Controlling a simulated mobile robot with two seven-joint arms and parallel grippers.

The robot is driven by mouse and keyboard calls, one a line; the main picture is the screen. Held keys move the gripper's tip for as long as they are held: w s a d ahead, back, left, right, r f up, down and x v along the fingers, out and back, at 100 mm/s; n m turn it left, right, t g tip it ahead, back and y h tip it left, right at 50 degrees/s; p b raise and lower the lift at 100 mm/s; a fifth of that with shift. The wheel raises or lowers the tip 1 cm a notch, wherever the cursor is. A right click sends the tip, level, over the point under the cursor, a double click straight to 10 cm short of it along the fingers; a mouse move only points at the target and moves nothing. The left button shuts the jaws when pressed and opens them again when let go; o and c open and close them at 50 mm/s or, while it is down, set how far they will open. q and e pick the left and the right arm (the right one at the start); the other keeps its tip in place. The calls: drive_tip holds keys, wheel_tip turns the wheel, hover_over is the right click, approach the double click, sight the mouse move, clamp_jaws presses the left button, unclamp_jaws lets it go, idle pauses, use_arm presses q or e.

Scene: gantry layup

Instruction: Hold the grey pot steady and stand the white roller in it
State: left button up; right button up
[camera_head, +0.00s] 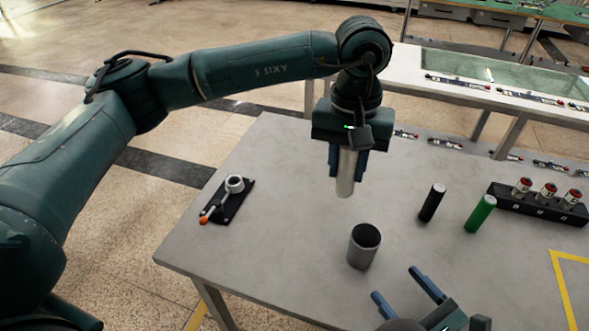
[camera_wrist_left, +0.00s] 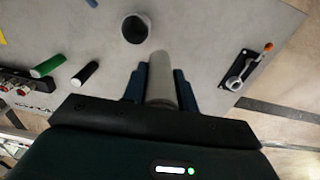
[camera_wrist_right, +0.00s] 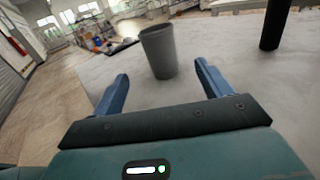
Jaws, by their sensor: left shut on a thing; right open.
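The grey pot (camera_head: 363,247) stands upright and empty-looking on the table; it also shows in the left wrist view (camera_wrist_left: 135,29) and the right wrist view (camera_wrist_right: 158,52). My left gripper (camera_head: 346,168) is shut on the white roller (camera_head: 345,186), which hangs upright above the table, behind and slightly left of the pot. The roller shows between the fingers in the left wrist view (camera_wrist_left: 161,80). My right gripper (camera_head: 397,288) is open in front of the pot. In the right wrist view its fingers (camera_wrist_right: 163,88) point toward the pot, with the pot beyond the tips and apart from them.
A black roller (camera_head: 432,203) and a green roller (camera_head: 480,214) stand right of the pot. A black rack (camera_head: 538,205) with several red-and-white pieces is further right. A black fixture with an orange-tipped lever (camera_head: 228,200) lies at the left. Table around the pot is clear.

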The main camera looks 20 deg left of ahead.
sight(355, 236)
drive_tip(key=shift+w+a, duration=0.15)
use_arm(q)
drive_tip(key=d+r, duration=0.2)
drive_tip(key=d, duration=0.4)
drive_tip(key=shift+s+r, duration=0.25)
drive_tip(key=shift+s, duration=0.1)
use_arm(e)
drive_tip(key=x, duration=1.1)
drive_tip(key=shift+w+a, duration=0.2)
drive_tip(key=shift+a, duration=0.05)
drive_tip(key=shift+c, duration=0.5)
drive_tip(key=c, duration=1)
use_arm(q)
wheel_tip(355, 236, down, 13)
drive_tip(key=shift+r, duration=0.2)
use_arm(e)
drive_tip(key=shift+o, duration=0.2)
use_arm(q)
drive_tip(key=o, duration=1.2)
drive_tip(key=shift+c, duration=0.2)
